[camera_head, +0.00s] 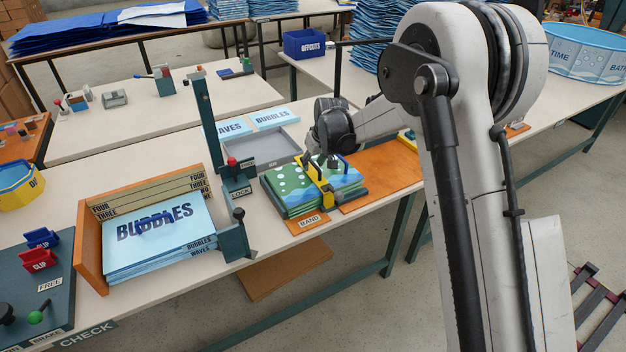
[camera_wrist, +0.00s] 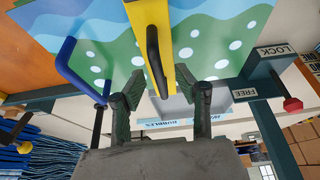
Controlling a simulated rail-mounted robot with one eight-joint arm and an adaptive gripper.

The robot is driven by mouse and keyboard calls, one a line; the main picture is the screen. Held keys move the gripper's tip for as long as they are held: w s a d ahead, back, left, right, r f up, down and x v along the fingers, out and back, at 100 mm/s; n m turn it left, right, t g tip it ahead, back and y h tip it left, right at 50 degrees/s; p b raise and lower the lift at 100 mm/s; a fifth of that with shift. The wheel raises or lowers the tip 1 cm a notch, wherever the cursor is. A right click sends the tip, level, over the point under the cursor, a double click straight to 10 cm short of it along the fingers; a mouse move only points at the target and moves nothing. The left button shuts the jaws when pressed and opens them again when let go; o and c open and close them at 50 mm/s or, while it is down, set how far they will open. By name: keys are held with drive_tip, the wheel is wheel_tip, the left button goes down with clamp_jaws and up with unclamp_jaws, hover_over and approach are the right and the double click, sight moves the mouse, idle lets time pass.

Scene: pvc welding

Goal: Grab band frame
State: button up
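The band frame (camera_head: 328,200) is a yellow bar lying across a stack of green and blue patterned sheets (camera_head: 292,188), behind the BAND label (camera_head: 309,221). In the wrist view the yellow bar (camera_wrist: 148,20) carries a black handle (camera_wrist: 153,55). My gripper (camera_head: 324,163) is above the stack, close to the frame. In the wrist view its two fingers stand apart (camera_wrist: 161,95), with the handle's lower end showing in the gap. I see no finger touching the handle. In the head view the fingertips are partly hidden and small.
A blue bent handle (camera_wrist: 70,70) is beside the yellow bar. A teal post (camera_head: 205,125) with LOCK and FREE labels stands left of the stack. An orange board (camera_head: 385,175) lies at its right. Blue BUBBLES sheets (camera_head: 165,240) fill a wooden holder at left.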

drive_tip(key=shift+w+a+f, duration=0.1)
drive_tip(key=shift+w+f, duration=0.05)
drive_tip(key=shift+f, duration=0.25)
clamp_jaws()
